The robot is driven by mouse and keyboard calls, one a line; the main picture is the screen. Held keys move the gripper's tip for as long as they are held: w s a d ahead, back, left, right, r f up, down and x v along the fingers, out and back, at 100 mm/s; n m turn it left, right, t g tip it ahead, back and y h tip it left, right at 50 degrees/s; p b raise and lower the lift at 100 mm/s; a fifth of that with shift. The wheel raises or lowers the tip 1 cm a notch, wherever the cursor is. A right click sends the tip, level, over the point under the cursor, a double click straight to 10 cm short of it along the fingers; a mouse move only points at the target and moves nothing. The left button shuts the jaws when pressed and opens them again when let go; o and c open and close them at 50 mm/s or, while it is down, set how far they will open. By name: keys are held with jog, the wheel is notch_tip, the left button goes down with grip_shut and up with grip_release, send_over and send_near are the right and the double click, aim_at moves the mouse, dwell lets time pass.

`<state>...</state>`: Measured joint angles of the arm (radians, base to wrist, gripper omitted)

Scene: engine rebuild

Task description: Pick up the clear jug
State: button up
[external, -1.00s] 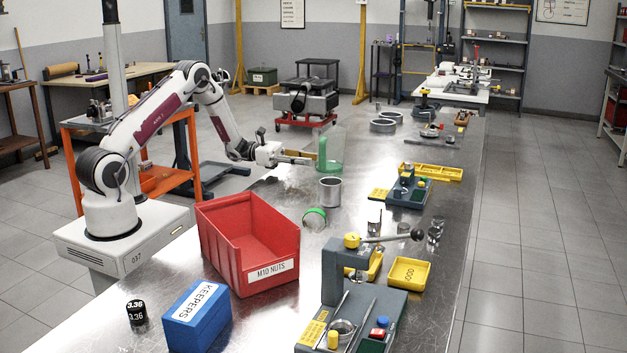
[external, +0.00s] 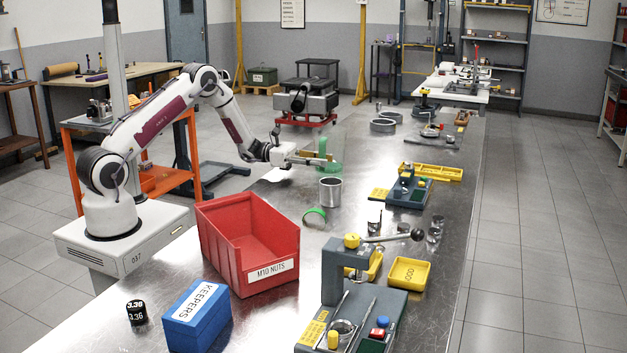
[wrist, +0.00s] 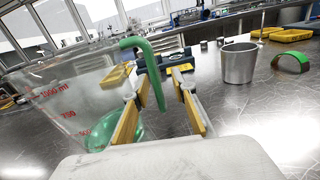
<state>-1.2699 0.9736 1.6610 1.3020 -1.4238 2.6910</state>
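The clear jug (wrist: 62,95) has red volume marks, a green handle and green at its bottom. In the wrist view it fills the left side. In the external view its green lower part (external: 334,169) shows just beyond the fingertips, and its clear wall is hard to see. My gripper (wrist: 160,112) is open, with one yellow-padded finger on each side of the green handle (wrist: 146,72). The handle looks nearer the left finger; I cannot tell whether they touch. In the external view my gripper (external: 314,161) is low over the bench at the jug.
A metal cylinder (external: 330,192) stands close in front of the jug, with a green arch-shaped piece (external: 314,214) nearer the camera. A red bin (external: 228,250) and blue box (external: 197,318) stand further forward. Yellow trays and a grey fixture (external: 408,192) are to the right.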

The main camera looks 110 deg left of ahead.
aim_at(322, 142)
jog(key=shift+w, duration=0.1)
dwell(0.4)
grip_shut()
jog(key=shift+r, duration=0.3)
jog(key=shift+r, duration=4.65)
jog(key=shift+r, duration=0.1)
